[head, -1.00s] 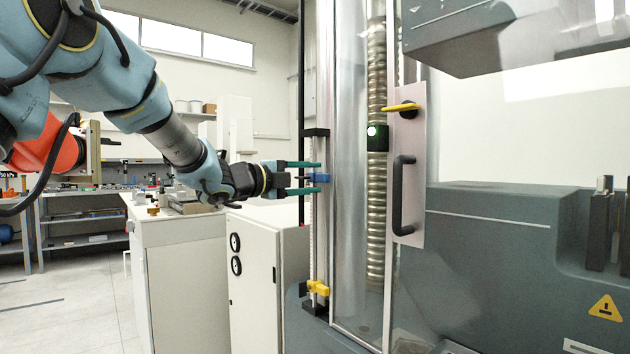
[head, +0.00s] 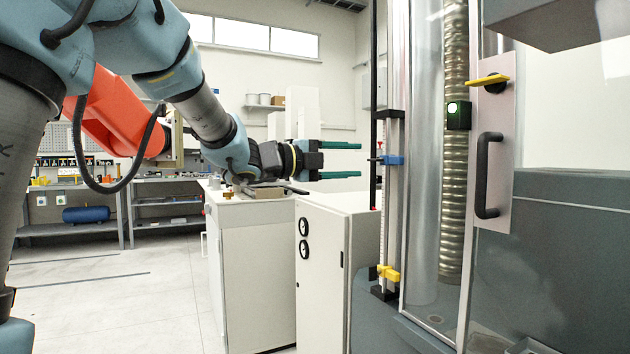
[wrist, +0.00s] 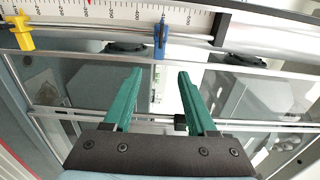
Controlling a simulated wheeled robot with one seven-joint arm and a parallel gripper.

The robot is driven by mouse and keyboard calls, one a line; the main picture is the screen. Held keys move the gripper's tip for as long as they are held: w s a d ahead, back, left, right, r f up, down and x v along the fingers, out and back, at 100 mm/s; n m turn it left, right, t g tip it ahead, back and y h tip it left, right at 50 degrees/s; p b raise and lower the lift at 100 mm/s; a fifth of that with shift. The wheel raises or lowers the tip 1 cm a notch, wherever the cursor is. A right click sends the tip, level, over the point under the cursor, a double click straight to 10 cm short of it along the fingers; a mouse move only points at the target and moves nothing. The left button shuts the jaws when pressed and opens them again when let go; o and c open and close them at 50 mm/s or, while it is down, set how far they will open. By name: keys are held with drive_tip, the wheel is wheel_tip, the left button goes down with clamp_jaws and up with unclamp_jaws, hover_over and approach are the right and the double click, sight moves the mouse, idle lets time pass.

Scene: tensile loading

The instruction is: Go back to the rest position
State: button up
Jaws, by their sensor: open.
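My gripper (head: 341,161) is open and empty, with its two green fingers pointing right in the head view. It is short of the testing machine's scale rail (head: 394,215), with a visible gap. A blue slider (head: 393,160) sits on the rail at about finger height. A yellow slider (head: 388,273) sits near the rail's bottom. The wrist view shows both green fingers (wrist: 154,100) apart with nothing between them. There the blue slider (wrist: 160,38) lies ahead of the fingertips and the yellow slider (wrist: 20,33) is at the far left.
A white cabinet (head: 322,268) stands below my gripper. Workbenches (head: 165,200) line the back. Open floor (head: 110,290) lies at left.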

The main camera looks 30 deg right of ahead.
drive_tip(key=w+a+f+n+t+y+p, duration=0.2)
drive_tip(key=w+a+f+n+t+y, duration=0.25)
drive_tip(key=w+a+n, duration=0.4)
drive_tip(key=w+a+f+n+t+y+p, duration=0.2)
drive_tip(key=w+a+f+n+t+y, duration=0.2)
drive_tip(key=w+a+n+t, duration=0.45)
drive_tip(key=s+a+f+n+g+y+p, duration=0.1)
drive_tip(key=s+a+f+n+g+y, duration=0.25)
drive_tip(key=a, duration=0.55)
drive_tip(key=a+f+n+y+p, duration=0.1)
drive_tip(key=a+f+n+y, duration=0.2)
drive_tip(key=a+f+n, duration=0.45)
drive_tip(key=s+a+f+n+g+y+p, duration=0.1)
drive_tip(key=s+a+f+n+g, duration=0.2)
drive_tip(key=s+a, duration=0.3)
drive_tip(key=s+a+f+n+g+y+p, duration=0.1)
drive_tip(key=s+a+f+n+g, duration=0.1)
drive_tip(key=s+a+n+g, duration=0.2)
drive_tip(key=s+a, duration=0.3)
drive_tip(key=s, duration=0.4)
drive_tip(key=shift+a+f+y+p, duration=0.25)
drive_tip(key=shift+f+y+p, duration=0.05)
drive_tip(key=shift+f+y, duration=0.1)
